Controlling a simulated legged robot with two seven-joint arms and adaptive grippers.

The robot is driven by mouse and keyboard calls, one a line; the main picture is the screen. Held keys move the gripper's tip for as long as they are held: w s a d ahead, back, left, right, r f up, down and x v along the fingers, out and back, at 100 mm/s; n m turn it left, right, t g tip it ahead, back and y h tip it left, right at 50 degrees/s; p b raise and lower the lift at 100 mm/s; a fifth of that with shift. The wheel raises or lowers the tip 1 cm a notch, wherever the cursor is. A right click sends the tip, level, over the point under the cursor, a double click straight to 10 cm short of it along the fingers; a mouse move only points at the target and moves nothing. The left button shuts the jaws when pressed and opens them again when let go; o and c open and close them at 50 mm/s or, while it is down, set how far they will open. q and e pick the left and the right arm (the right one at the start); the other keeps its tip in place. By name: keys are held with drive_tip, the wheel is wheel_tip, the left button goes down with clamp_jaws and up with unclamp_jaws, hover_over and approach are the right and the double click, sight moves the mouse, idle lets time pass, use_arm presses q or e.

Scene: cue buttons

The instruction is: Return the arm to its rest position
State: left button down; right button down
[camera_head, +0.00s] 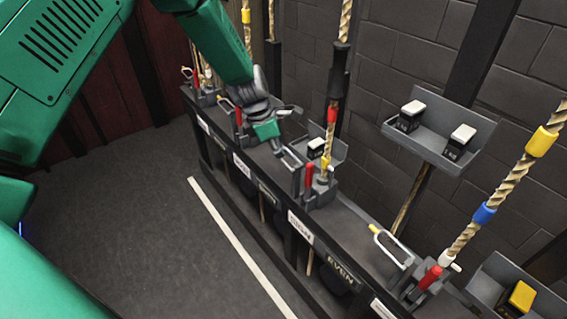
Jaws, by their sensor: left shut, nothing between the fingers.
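My green left arm comes in from the upper left and reaches over the long dark bench. My left gripper (271,138), below the grey wrist joint, is shut and empty above the bench's middle stretch. A small black box with a white button (316,146) sits in a grey holder to its right. I cannot tell whether the gripper touches the levers close beside it. My right gripper is not in view.
A grey tray (455,165) on the wall holds two black boxes with white buttons (412,108). A yellow button (521,297) is at lower right. Ropes (500,190), red handles (309,180) and metal loops line the bench. The grey floor (120,230) at left is clear.

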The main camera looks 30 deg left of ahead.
use_arm(q)
drive_tip(key=shift+s+d+r, duration=0.15)
drive_tip(key=shift+r, duration=0.25)
drive_tip(key=shift+s+d+r, duration=0.1)
drive_tip(key=shift+d+r, duration=0.05)
drive_tip(key=shift+r, duration=0.25)
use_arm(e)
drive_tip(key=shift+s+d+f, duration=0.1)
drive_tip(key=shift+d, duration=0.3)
use_arm(q)
drive_tip(key=shift+a+f, duration=0.1)
drive_tip(key=shift+a, duration=0.25)
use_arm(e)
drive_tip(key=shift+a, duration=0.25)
